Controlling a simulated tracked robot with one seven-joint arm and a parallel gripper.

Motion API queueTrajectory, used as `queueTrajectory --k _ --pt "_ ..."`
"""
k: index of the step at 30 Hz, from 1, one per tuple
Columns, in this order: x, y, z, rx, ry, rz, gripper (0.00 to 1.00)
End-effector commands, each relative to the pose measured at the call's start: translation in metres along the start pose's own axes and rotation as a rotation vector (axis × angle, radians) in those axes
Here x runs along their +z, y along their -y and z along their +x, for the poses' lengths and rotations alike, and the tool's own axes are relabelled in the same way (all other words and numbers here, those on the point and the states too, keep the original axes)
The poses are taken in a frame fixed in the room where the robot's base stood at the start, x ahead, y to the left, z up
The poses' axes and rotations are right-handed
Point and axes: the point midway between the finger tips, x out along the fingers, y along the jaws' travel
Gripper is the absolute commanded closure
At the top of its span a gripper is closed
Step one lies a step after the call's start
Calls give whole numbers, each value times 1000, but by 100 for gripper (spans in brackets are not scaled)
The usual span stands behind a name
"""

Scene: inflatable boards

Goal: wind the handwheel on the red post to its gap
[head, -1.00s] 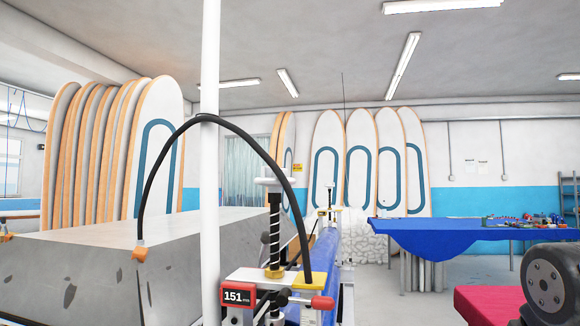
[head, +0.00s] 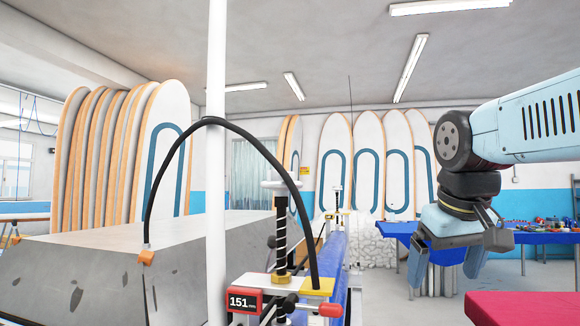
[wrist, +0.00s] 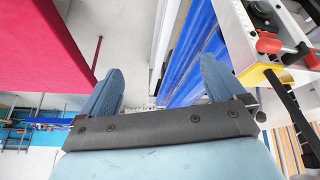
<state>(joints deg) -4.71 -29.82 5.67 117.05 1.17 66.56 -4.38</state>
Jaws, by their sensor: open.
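A post assembly stands at the lower middle of the head view, with a red block (head: 243,303) reading 151 mm. A black threaded screw (head: 281,240) rises from it to a white cap. A red knob (head: 330,310) sits beside a yellow block (head: 317,287); the knob also shows at the upper right of the wrist view (wrist: 270,44). My gripper (head: 446,275) is open and empty, in the air to the right of the post assembly. Its two blue fingers are apart in the wrist view (wrist: 160,85).
A white pole (head: 216,160) stands just left of the post assembly, with a black hose (head: 265,152) arching over it. A grey block (head: 95,270) fills the left. A blue-covered table (head: 545,238) and a red surface (head: 525,308) are at right. Boards stand behind.

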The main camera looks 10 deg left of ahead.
Motion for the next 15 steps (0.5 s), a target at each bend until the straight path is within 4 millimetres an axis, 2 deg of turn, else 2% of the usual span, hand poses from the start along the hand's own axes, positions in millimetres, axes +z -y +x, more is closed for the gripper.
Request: queueTrajectory --k 1,6,15 --pt "-25 10 -14 -13 2 -39 0" --pt "-91 47 -60 -60 15 -170 0" --pt "-179 115 -134 -169 29 -399 0"
